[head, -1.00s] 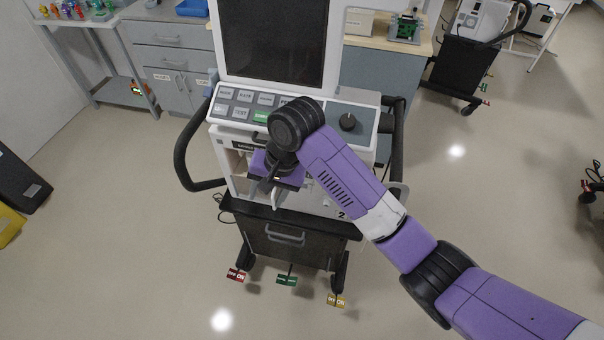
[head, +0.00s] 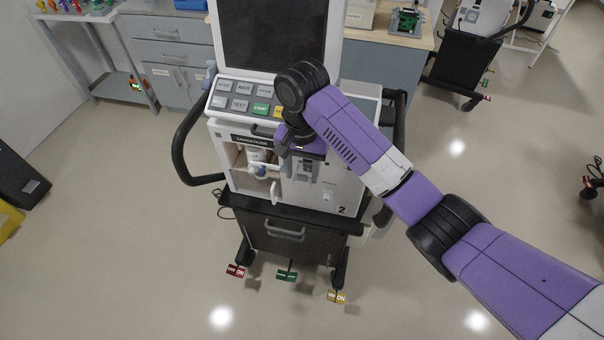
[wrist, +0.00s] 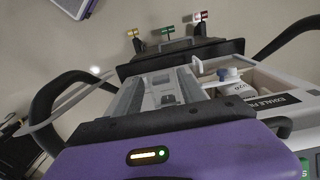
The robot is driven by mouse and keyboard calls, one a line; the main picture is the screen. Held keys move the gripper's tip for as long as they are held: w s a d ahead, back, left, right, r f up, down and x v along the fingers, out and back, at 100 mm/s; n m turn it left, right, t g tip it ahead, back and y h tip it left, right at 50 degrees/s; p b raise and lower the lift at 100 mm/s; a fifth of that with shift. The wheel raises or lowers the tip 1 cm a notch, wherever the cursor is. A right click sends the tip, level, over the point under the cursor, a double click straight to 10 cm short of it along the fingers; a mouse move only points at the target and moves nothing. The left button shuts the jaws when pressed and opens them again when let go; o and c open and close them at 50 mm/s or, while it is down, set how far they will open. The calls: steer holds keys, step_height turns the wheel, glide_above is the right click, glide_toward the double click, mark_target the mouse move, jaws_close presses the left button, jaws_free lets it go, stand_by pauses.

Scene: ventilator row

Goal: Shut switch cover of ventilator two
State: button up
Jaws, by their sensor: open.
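Ventilator two stands upright in the middle of the head view, with a "2" on its white front (head: 343,210). My gripper (head: 304,172) hangs close in front of the right part of this front, below the button panel. Its open fingers show in the wrist view (wrist: 162,92) as grey shapes beyond the purple palm, with part of the front between them. I see nothing held. The switch cover is not clearly visible; my gripper and wrist hide part of the front. I cannot tell how the cover stands or whether a finger touches it.
An open compartment (head: 258,168) with a white fitting lies left of my gripper. A button panel (head: 240,98) is above, and a black side handle (head: 188,150) curves out at left. Coloured tagged pedals (head: 287,275) are below. The floor in front is clear.

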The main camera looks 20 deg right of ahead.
steer(key=shift+f, duration=0.4)
jaws_close()
steer(key=shift+s, duration=0.1)
